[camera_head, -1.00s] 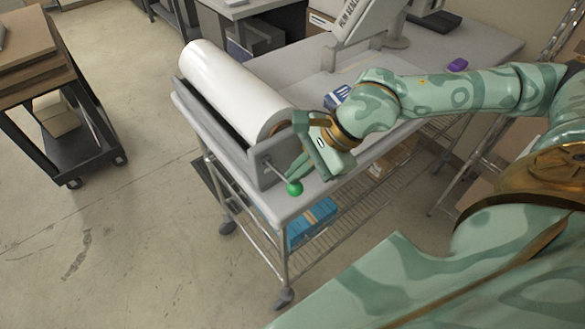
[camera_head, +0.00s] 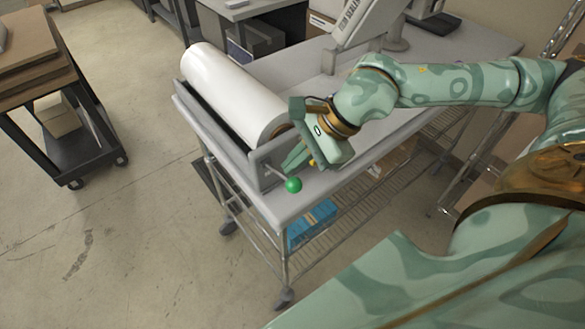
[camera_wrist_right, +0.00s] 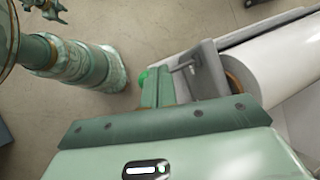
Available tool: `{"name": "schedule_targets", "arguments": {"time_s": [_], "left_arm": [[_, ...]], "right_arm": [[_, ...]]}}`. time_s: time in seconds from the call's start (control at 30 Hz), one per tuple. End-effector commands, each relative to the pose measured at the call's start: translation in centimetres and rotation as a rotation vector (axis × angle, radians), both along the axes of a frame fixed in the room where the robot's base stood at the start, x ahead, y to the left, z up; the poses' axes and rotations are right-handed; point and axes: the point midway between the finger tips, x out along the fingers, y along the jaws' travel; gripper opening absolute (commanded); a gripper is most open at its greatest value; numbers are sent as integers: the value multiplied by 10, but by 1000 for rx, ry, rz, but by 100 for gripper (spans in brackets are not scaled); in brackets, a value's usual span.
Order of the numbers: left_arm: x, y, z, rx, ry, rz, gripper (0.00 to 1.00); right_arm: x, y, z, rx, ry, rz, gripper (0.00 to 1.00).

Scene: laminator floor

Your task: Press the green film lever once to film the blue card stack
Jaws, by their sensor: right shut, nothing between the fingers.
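The green film lever's ball knob (camera_head: 293,184) stands out on a thin rod from the near end of the film roller unit. My right gripper (camera_head: 289,165) is shut and empty, its fingertips just above and behind the knob in the head view. In the right wrist view the knob (camera_wrist_right: 145,77) shows just past the tips of the fingers (camera_wrist_right: 153,88); I cannot tell whether they touch. The blue card stack is not visible on the tabletop, part of which my right arm covers.
The white film roll (camera_head: 232,95) lies in its grey frame along the table's left side. A dark cart with boards (camera_head: 30,62) stands left; floor between is clear.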

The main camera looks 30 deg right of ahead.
Motion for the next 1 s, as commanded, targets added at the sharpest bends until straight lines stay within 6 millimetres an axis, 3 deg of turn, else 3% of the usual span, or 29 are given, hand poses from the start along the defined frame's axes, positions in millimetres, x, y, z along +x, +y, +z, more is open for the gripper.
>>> {"name": "schedule_targets", "arguments": {"time_s": [0.6, 1.0], "left_arm": [[1, 0, 28, 0, -2, 0, 55], [1, 0, 28, 0, -2, 0, 55]], "right_arm": [[13, 1, 48, 0, -1, 0, 0], [13, 1, 48, 0, 0, 0, 0]]}}
